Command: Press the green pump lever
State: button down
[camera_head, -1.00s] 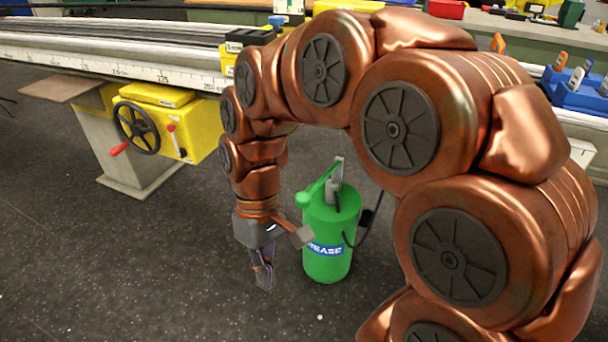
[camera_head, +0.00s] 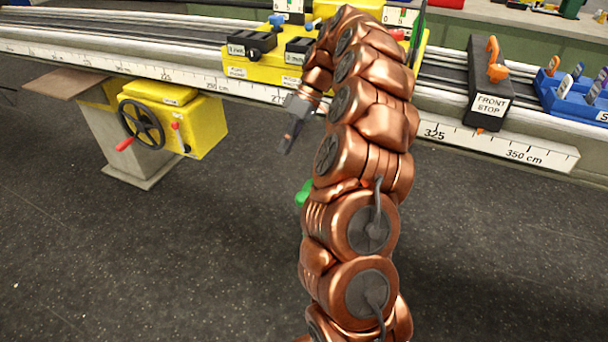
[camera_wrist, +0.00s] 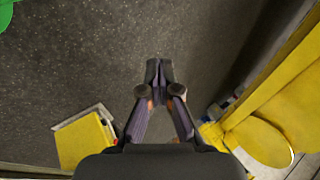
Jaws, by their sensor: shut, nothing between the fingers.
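The green pump is almost wholly hidden behind my arm in the head view. Only a small green knob-like part (camera_head: 304,194), likely the end of its lever, shows at the arm's left edge. The pump's body and the rest of the lever cannot be seen there. In the wrist view a green patch (camera_wrist: 10,12) shows in the top left corner, cut off by the frame. My gripper (camera_head: 287,148) is raised in front of the long bench, tilted downward and left, apart from the green part. Its fingers (camera_wrist: 158,70) are closed together and empty.
A long measuring bench (camera_head: 160,72) with a scale crosses the back. A yellow box with a black handwheel (camera_head: 142,124) hangs under it at left. A black front stop (camera_head: 488,88) and a blue tray (camera_head: 572,95) are at right. The dark floor (camera_head: 200,250) is clear at left.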

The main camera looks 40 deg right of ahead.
jog(key=d+f+t+p, duration=0.1)
jog(key=d, duration=0.9)
jog(key=shift+f, duration=0.4)
jog(key=shift+f, duration=0.1)
jog(key=shift+s+d+f+x, duration=0.15)
jog(key=shift+s+x, duration=0.25)
jog(key=shift+x, duration=1.7)
jog(key=shift+s+d+f+x, duration=0.15)
jog(key=shift+s+x, duration=0.25)
jog(key=shift+x, duration=1.7)
jog(key=shift+s+d+f+x, duration=0.15)
jog(key=shift+s+x, duration=0.25)
jog(key=shift+x, duration=1.7)
